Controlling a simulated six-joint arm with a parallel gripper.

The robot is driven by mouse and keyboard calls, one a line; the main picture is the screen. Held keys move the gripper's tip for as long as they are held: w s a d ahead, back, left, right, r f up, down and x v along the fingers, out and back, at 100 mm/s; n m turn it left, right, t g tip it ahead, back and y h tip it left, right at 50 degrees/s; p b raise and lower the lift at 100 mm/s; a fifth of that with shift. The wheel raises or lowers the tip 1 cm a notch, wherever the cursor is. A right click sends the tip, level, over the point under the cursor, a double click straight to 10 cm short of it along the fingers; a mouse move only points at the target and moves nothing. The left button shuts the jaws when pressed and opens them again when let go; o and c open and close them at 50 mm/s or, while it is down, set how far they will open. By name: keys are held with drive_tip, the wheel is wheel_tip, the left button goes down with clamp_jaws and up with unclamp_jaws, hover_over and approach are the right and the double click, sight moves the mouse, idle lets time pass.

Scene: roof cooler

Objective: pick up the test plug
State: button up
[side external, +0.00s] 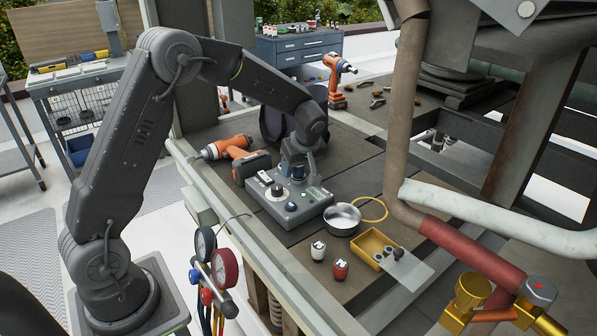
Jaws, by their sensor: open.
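A grey tester box (305,208) with a display and knobs sits on the dark work surface. A small dark blue cylinder (297,173), which looks like the test plug, stands at the box's back edge. My gripper (297,167) is open and points down right at this cylinder, hiding part of it. I cannot tell whether the fingers touch it.
An orange drill (228,147) lies left of the box. A metal bowl (342,219), two small jars (341,269) and a yellow tray (374,246) are to the right and front. Gauges (225,268) stand front left. Pipes (490,215) block the right side.

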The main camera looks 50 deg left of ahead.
drive_tip(key=shift+c, duration=0.2)
drive_tip(key=c, duration=0.9)
drive_tip(key=shift+r, duration=0.1)
drive_tip(key=shift+c, duration=0.3)
wheel_tip(320, 180, up, 4)
drive_tip(key=shift+r, duration=0.1)
drive_tip(key=s+a+r, duration=0.6)
drive_tip(key=s+a, duration=0.2)
drive_tip(key=shift+a+r, duration=0.3)
drive_tip(key=shift+a, duration=0.05)
drive_tip(key=shift+w+d, duration=0.1)
